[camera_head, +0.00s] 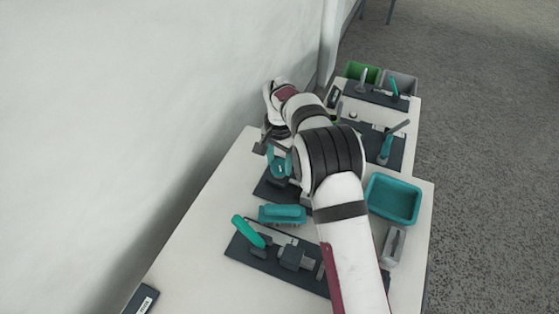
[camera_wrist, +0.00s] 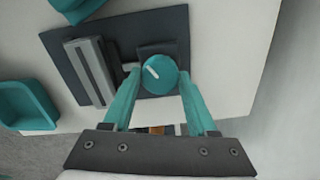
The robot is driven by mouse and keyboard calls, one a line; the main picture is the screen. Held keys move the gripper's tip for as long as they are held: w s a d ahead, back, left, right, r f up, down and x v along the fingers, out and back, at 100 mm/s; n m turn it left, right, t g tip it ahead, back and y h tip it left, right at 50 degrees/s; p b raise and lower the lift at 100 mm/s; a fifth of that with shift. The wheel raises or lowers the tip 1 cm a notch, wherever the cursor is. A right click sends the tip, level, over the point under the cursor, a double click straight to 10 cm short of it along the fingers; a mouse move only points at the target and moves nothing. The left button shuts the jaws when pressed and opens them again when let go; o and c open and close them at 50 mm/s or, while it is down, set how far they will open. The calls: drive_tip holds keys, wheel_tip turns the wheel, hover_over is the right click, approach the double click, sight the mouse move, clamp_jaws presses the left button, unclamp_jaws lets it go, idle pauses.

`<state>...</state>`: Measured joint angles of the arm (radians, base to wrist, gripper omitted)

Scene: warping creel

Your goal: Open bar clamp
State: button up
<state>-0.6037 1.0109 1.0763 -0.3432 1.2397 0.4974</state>
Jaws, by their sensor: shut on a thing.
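In the wrist view, a dark base plate (camera_wrist: 195,25) carries a long grey bar (camera_wrist: 90,72) and a round teal knob (camera_wrist: 159,74) with a white line on its end, seen end-on. My gripper (camera_wrist: 160,84) has its two teal fingers closed on either side of this knob. In the head view my gripper (camera_head: 279,163) is over the middle dark plate (camera_head: 268,189), partly hidden by my arm. The knob and clamp parts there are hard to make out. Whether the clamp's bar is open or closed I cannot tell.
A nearer plate holds a clamp with a raised teal handle (camera_head: 248,231). A teal brush-like block (camera_head: 282,213) lies between the plates. A teal tray (camera_head: 393,199) and a grey block (camera_head: 394,246) are at right. More clamps (camera_head: 386,147) stand farther back. A wall (camera_head: 120,120) bounds the left.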

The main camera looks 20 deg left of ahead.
drive_tip(key=n, duration=1)
drive_tip(key=shift+n, duration=0.4)
drive_tip(key=n, duration=0.3)
drive_tip(key=shift+n, duration=0.3)
drive_tip(key=n, duration=0.3)
drive_tip(key=shift+n, duration=0.3)
drive_tip(key=n, duration=0.3)
drive_tip(key=shift+n, duration=0.4)
drive_tip(key=n, duration=0.6)
drive_tip(key=shift+n, duration=0.4)
drive_tip(key=o, duration=1.4)
drive_tip(key=shift+c, duration=0.2)
